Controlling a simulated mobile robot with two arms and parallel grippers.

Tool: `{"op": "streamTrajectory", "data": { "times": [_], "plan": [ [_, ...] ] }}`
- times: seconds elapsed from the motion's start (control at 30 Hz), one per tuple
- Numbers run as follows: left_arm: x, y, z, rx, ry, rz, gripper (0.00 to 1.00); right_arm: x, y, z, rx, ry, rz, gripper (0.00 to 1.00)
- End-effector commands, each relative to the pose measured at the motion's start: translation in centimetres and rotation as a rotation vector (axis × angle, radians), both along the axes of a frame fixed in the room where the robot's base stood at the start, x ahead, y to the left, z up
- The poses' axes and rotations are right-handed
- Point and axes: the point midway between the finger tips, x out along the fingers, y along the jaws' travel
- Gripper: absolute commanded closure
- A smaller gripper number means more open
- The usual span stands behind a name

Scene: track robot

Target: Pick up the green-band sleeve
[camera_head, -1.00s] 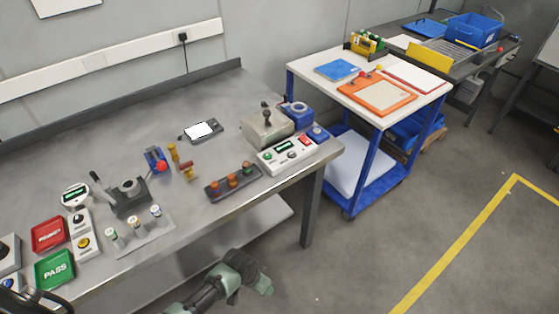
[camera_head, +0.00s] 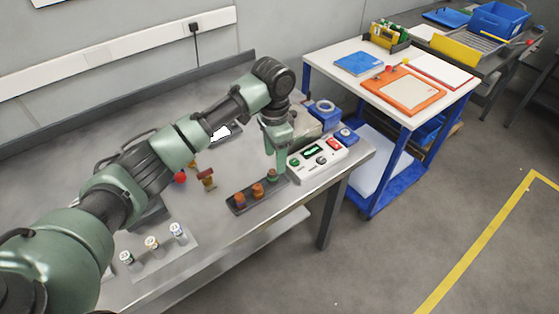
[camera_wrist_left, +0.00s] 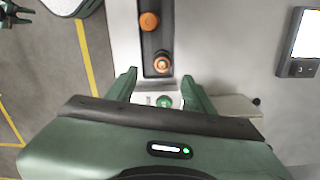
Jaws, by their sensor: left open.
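A dark rack (camera_head: 234,208) near the bench's front edge holds three orange-brown sleeves. The sleeve at its right end (camera_head: 272,176) looks greenish at the top and seems to be the green-band sleeve; its band is unclear. My left gripper (camera_head: 279,162) points down just above and beside this end sleeve. In the left wrist view my left gripper (camera_wrist_left: 161,88) is open, with nothing held between its fingers. The rack's near sleeve (camera_wrist_left: 162,62) shows just beyond the fingertips, apart from them. A green round spot lies between the fingers, on a white surface.
A white control box (camera_head: 318,157) stands close to the right of the rack. Three small white vials (camera_head: 152,243) stand in a holder nearer the front. My left arm covers much of the bench. A blue-framed cart (camera_head: 385,90) stands to the right, with open floor before it.

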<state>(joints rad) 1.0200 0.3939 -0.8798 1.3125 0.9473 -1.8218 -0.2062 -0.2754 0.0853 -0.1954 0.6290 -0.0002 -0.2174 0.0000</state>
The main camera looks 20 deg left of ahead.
Motion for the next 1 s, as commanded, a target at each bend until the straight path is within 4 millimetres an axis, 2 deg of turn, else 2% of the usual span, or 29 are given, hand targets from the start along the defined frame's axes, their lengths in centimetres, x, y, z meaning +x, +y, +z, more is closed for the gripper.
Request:
{"op": "streamTrajectory", "data": {
  "times": [0.07, 0.13, 0.3, 0.43, 0.53, 0.63, 0.77, 0.9, 0.93, 1.0],
  "plan": [
    [0.2, 0.3, 0.0, 0.005, 0.005, 0.003, 0.48, 0.7, 0.0, 0.1, 0.001, -0.009, 0.000, 0.64],
    [0.2, 0.4, -0.7, 0.005, 0.007, 0.003, 0.48, 0.3, 0.1, 0.2, 0.001, -0.004, 0.001, 0.64],
    [0.2, 0.5, -2.6, 0.005, 0.006, 0.003, 0.48, -3.3, 0.2, 0.5, 0.001, 0.047, 0.003, 0.64],
    [0.2, 0.7, -4.3, 0.005, 0.007, 0.005, 0.48, -5.0, 0.4, 1.1, 0.002, 0.072, 0.004, 0.64],
    [0.2, 0.7, -6.0, 0.004, 0.006, 0.004, 0.48, -4.9, 0.6, 1.3, 0.005, 0.069, 0.005, 0.64],
    [0.3, 0.7, -6.9, 0.004, 0.003, 0.003, 0.48, -3.5, 0.8, 1.5, 0.008, 0.050, 0.004, 0.64],
    [0.3, 0.7, -7.4, 0.005, 0.002, 0.003, 0.48, -1.6, 1.0, 1.6, 0.012, 0.020, 0.003, 0.64],
    [0.3, 0.7, -7.4, 0.004, 0.001, 0.003, 0.48, -1.3, 1.0, 1.5, 0.011, 0.017, 0.003, 0.64],
    [0.3, 0.7, -7.4, 0.004, 0.001, 0.003, 0.53, -1.4, 1.0, 1.5, 0.011, 0.018, 0.002, 0.64],
    [0.3, 0.7, -7.3, 0.004, 0.001, 0.003, 0.73, -1.7, 0.9, 1.5, 0.010, 0.023, 0.002, 0.64]
  ]
}}
